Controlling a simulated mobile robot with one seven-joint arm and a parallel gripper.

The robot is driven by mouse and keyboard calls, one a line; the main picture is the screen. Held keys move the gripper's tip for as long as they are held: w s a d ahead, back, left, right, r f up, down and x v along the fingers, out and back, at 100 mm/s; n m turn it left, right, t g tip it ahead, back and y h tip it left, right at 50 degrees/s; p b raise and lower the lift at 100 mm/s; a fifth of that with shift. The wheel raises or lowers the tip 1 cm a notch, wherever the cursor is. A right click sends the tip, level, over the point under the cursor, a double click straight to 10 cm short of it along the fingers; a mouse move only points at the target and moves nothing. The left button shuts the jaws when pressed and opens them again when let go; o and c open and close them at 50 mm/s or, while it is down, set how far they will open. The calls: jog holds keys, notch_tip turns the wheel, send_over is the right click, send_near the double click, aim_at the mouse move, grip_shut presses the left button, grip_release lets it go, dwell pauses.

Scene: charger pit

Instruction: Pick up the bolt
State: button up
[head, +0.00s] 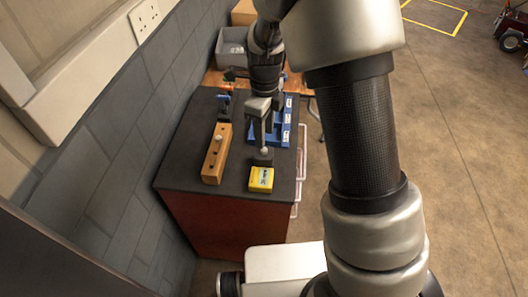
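My gripper (262,142) points down over the dark top of the workbench (185,165), between a wooden block and a blue rack. Its fingers are small in this view and seen nearly in line, so I cannot tell whether they are open or shut. Just below the fingertips is a small pale round piece (264,151) on a dark block (263,160). I cannot tell if this piece is the bolt, or if the fingers touch it. No other bolt is clearly visible; my arm and gripper hide part of the bench.
A wooden block with holes (215,158) lies left of my gripper, with a blue-handled item (224,98) behind. A yellow box (261,180) sits near the front edge. A blue rack (283,138) is to the right. A grey bin (231,50) stands behind. A wall borders the left.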

aim_at(264, 154)
jog(key=shift+w+a+f, duration=0.1)
jog(key=shift+f, duration=2.85)
grip_shut()
